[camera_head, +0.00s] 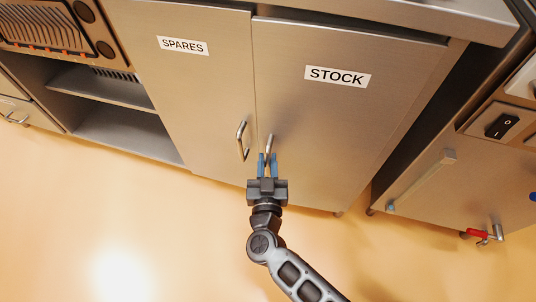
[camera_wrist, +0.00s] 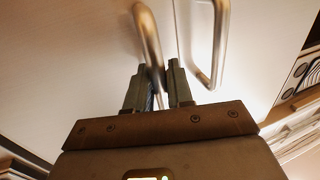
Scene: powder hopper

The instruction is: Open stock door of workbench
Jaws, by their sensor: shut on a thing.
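The stock door (camera_head: 340,115) is a grey metal panel with a "STOCK" label, on the right of the workbench cabinet in the head view. It looks shut or nearly so. Its handle (camera_head: 269,146) is a vertical metal bar at the door's lower left. My gripper (camera_head: 267,163) is shut on this handle near its lower part. In the wrist view the handle (camera_wrist: 147,40) runs down between the two fingers (camera_wrist: 158,85). The fingers hide the handle's lower end.
The spares door (camera_head: 195,85), with its own handle (camera_head: 243,141), is directly to the left. Open shelves (camera_head: 110,90) lie further left. At the right stands another unit with a long bar handle (camera_head: 420,180), a black switch (camera_head: 501,125) and a red-handled valve (camera_head: 478,233). The floor in front is clear.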

